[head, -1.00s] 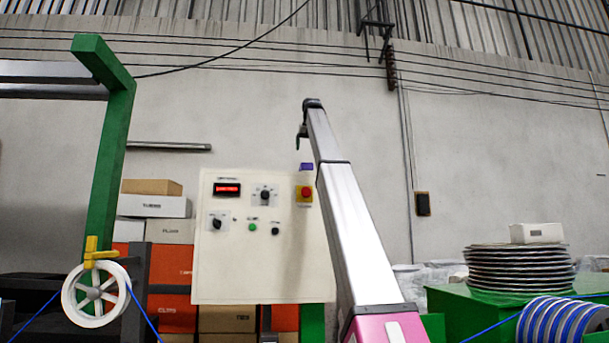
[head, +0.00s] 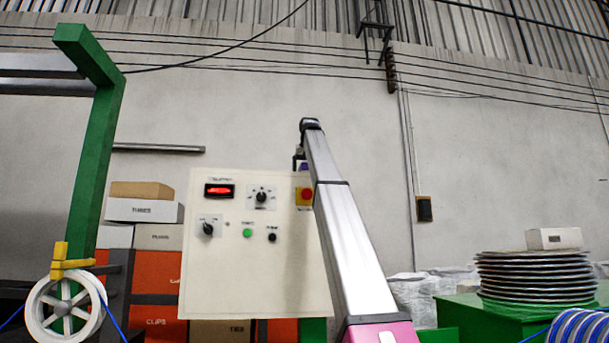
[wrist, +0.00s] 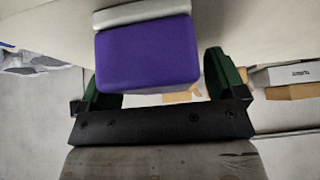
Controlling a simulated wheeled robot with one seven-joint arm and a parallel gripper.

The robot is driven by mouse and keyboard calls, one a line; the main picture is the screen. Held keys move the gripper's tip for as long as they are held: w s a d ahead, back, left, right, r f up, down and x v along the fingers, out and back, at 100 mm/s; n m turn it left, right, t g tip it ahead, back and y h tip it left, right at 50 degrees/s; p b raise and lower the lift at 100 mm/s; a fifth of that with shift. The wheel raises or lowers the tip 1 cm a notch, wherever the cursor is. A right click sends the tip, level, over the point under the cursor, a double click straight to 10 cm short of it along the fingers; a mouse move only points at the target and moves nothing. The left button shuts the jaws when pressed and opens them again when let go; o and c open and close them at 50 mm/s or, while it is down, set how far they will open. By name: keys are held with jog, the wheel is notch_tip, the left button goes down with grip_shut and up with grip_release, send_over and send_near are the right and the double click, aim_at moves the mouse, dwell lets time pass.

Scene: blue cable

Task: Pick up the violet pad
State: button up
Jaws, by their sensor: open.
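The violet pad (wrist: 147,55) is a rounded block, large in the upper middle of the wrist view. A light grey strip (wrist: 145,12) borders its upper edge. In the head view only a small part of the pad (head: 304,166) shows, at the top edge of the cream control panel (head: 215,275), behind my gripper. My gripper (wrist: 156,78) is open, with one dark green finger on each side of the pad in the wrist view. In the head view my gripper (head: 299,156) is small and dark.
A green frame (head: 96,150) with a white wheel (head: 65,308) stands left. Stacked discs (head: 535,277) sit on a green table at right. Boxes (head: 144,210) stand behind the panel.

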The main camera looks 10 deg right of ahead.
jog(key=shift+w+f, duration=0.25)
jog(key=shift+f, duration=0.15)
jog(key=c, duration=1.1)
jog(key=shift+o, duration=0.2)
jog(key=shift+r, duration=0.2)
